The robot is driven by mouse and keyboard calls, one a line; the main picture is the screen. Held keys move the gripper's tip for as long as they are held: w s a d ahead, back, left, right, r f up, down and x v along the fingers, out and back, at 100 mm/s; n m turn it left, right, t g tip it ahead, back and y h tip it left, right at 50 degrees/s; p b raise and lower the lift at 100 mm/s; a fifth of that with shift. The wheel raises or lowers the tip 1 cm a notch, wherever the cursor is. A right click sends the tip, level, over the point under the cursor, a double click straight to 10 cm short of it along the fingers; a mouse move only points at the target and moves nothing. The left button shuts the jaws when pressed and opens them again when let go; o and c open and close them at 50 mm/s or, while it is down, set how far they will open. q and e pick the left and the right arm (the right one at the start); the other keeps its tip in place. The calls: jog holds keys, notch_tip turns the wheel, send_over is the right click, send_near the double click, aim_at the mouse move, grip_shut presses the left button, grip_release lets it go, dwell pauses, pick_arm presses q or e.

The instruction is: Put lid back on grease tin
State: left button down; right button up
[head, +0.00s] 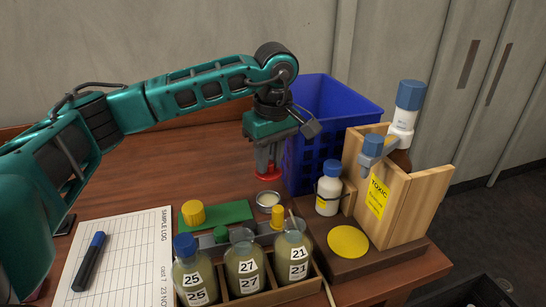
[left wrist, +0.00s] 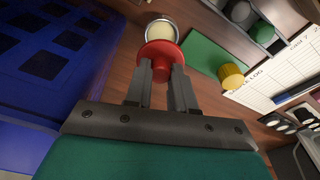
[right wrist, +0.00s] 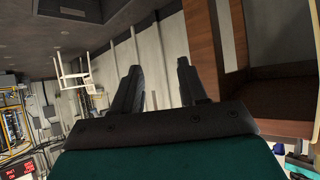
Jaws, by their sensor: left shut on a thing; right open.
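The grease tin (head: 268,199) stands open on the wooden table, a small round tin with pale contents. It also shows in the left wrist view (left wrist: 161,30). My left gripper (head: 267,168) is shut on a red lid (head: 267,175) and holds it above the table, just behind the tin in the head view. In the left wrist view the red lid (left wrist: 160,57) sits between the fingertips and overlaps the tin's near edge. My right gripper (right wrist: 156,88) is open and empty, away from the table; it does not show in the head view.
A blue basket (head: 330,115) stands behind and right of the tin. A white bottle (head: 328,188) and wooden toxic box (head: 395,195) are at right. A green mat (head: 232,213) with a yellow cap (head: 193,213) lies left. A rack of labelled bottles (head: 247,290) is in front.

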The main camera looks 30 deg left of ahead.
aim_at(269, 172)
pick_arm(q)
jog(key=shift+f+b, duration=0.9)
jog(key=shift+f, duration=0.3)
jog(key=shift+f+b, duration=0.7)
jog(key=shift+f, duration=0.15)
jog(key=shift+f+b, duration=0.5)
jog(key=shift+f, duration=0.65)
pick_arm(e)
jog(key=shift+w+a+f, duration=0.25)
jog(key=shift+a+f, duration=0.2)
jog(key=shift+f, duration=0.15)
jog(key=shift+w+a+f, duration=0.2)
jog(key=shift+a+f, duration=0.25)
jog(key=shift+f, duration=0.1)
jog(key=shift+s+d, duration=0.1)
jog(key=shift+r, duration=0.1)
pick_arm(q)
jog(key=shift+f, duration=0.2)
